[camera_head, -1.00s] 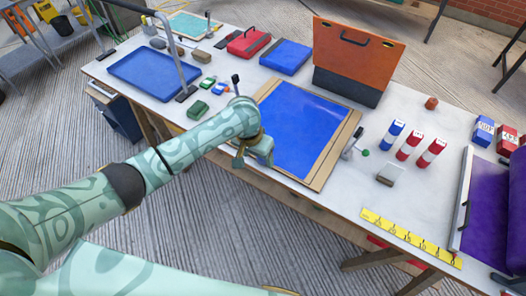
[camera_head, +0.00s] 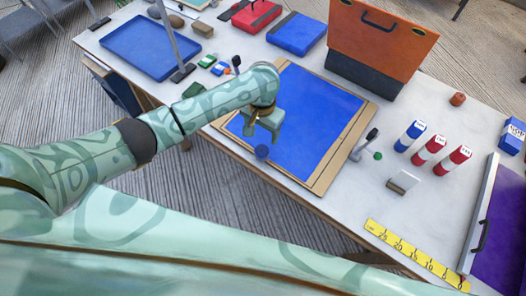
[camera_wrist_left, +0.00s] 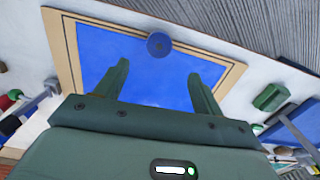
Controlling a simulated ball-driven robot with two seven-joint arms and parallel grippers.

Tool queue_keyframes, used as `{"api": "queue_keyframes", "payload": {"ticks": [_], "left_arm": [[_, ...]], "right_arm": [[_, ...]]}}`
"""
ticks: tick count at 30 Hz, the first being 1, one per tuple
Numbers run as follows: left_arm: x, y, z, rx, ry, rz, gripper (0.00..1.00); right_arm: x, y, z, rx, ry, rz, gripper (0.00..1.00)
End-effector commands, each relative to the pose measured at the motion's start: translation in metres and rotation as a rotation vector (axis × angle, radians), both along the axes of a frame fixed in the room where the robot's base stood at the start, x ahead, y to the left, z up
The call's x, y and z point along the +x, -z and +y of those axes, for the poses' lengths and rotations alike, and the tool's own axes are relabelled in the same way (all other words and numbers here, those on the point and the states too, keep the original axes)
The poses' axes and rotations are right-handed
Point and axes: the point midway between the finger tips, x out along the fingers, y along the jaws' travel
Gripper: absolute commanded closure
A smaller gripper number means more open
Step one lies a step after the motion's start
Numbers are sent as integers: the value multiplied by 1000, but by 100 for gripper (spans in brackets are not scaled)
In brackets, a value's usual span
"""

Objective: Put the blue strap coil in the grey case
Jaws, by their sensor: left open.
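The blue strap coil (camera_head: 262,152) is a small dark blue disc on the near-left part of a blue panel with a tan border (camera_head: 316,123). My left gripper (camera_head: 262,138) is open, pointing down just above and beside the coil, with nothing between its fingers. In the left wrist view the coil (camera_wrist_left: 159,45) shows beyond the open fingertips (camera_wrist_left: 160,70). A dark grey case (camera_head: 365,82) with an open orange lid (camera_head: 385,30) stands at the back. My right gripper is not seen.
Blue, red and red-white bottles (camera_head: 430,150) stand right of the panel, near a small block (camera_head: 403,182) and a yellow ruler (camera_head: 415,255). A blue tray (camera_head: 150,45) and a post (camera_head: 175,40) are at the left. A blue box (camera_head: 297,33) lies behind the panel.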

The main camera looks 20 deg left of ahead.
Motion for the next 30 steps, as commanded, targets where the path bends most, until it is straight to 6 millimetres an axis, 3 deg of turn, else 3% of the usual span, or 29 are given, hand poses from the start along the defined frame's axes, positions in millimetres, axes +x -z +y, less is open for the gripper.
{"api": "queue_keyframes", "payload": {"ticks": [1, 4, 14, 21, 29, 30], "left_arm": [[0, 22, 0, 1, 0, 4, 32], [0, 43, 0, 0, -1, 3, 32], [0, 69, 0, 0, 1, 0, 32], [-3, 110, -1, 0, 0, 2, 32], [-3, 112, -1, -1, 2, -2, 32], [-3, 112, -1, -1, 2, -2, 37]], "right_arm": [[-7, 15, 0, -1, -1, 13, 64], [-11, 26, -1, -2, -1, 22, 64], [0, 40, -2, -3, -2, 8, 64], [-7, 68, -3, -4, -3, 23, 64], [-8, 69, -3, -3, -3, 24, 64], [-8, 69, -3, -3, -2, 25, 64]]}}
